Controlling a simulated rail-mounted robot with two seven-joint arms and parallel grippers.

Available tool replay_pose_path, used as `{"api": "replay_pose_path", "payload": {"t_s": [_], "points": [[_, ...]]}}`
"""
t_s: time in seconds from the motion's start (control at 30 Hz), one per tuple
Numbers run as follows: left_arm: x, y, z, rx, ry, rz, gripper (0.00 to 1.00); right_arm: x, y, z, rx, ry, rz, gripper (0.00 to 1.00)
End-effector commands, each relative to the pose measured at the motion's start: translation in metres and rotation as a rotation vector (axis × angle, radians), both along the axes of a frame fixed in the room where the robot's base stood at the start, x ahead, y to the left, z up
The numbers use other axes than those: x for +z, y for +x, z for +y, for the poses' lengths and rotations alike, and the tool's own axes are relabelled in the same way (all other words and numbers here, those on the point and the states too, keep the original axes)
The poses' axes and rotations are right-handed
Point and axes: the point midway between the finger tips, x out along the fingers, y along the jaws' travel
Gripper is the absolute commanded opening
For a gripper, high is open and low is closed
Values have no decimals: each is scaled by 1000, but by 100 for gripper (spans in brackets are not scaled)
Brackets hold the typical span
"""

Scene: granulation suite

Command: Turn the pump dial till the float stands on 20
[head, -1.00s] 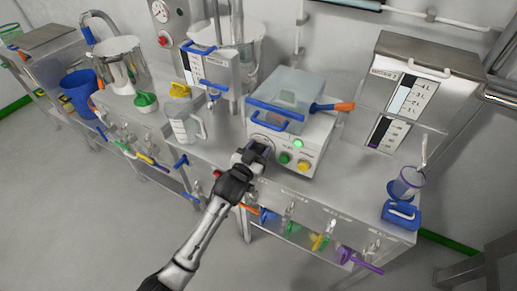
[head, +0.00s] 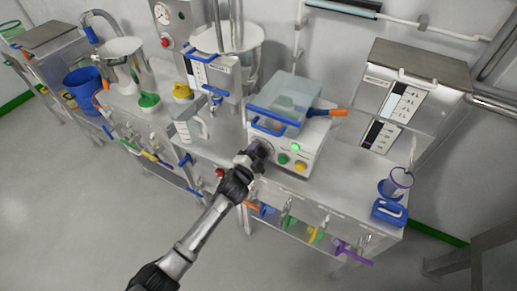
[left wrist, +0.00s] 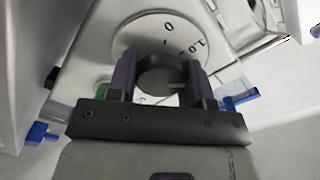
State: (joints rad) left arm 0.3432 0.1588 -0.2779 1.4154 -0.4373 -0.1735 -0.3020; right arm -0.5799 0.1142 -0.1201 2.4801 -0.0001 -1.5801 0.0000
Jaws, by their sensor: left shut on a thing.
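The pump is a white box (head: 312,146) with a clear lid, a green lamp, and green and yellow buttons. My left gripper (head: 258,150) is at its front left, over the dial. In the left wrist view, the grey round dial knob (left wrist: 163,74) sits between the two dark purple fingers, which are shut on it. Two scale strips (head: 402,104) show on the steel tank at right. I cannot make out the float. My right gripper is out of view.
A clear jug (head: 187,128) stands to the left, and a cup (head: 397,183) on a blue stand to the right. Coloured valve handles line the bench front.

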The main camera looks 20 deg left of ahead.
Motion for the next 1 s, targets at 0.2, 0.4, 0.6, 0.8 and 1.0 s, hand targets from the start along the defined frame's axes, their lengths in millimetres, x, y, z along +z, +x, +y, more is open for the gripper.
{"api": "replay_pose_path", "payload": {"t_s": [0.2, 0.4, 0.6, 0.8, 1.0], "points": [[0, 0, 0, 0, 204, -27, 23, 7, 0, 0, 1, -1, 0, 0], [0, 0, 0, 0, 383, -51, 23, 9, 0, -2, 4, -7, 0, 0], [-1, 0, 0, 0, 535, -74, 23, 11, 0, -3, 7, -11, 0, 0], [-1, 0, 0, 0, 648, -90, 23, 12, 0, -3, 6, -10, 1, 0], [-1, 0, 0, 0, 715, -99, 23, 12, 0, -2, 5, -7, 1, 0]]}}
